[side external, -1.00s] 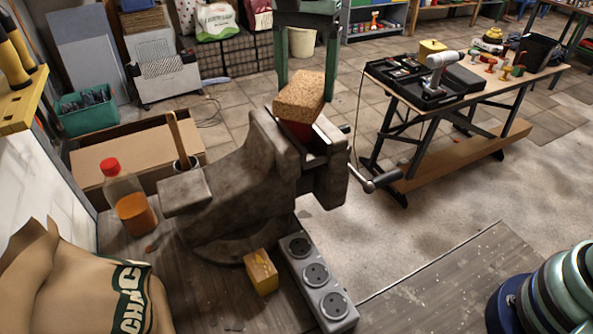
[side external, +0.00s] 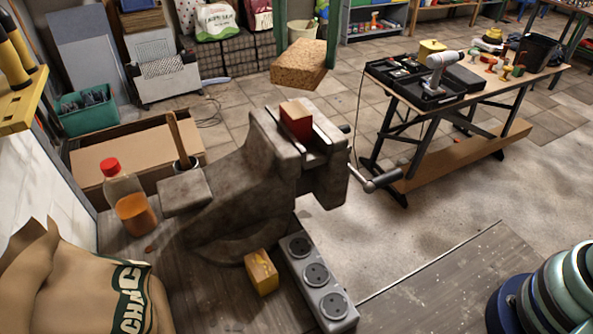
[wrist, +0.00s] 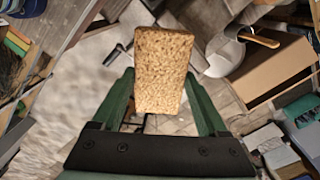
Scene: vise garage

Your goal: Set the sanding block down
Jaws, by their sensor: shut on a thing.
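The sanding block, a tan, speckled, cork-like block (side external: 300,63), hangs in the air above the vise (side external: 232,175) in the side view. My gripper (wrist: 160,75) is shut on it, with one green finger on each side in the wrist view, where the block (wrist: 160,66) also shows. In the side view most of my gripper is out of frame or behind the block. A red block (side external: 296,120) sits between the vise jaws, its top bare. A clear gap lies between it and the sanding block.
A bottle of orange liquid (side external: 131,206) stands left of the vise. A yellow block (side external: 261,272) and a socket strip (side external: 318,281) lie on the bench in front. A tool table (side external: 500,85) stands behind.

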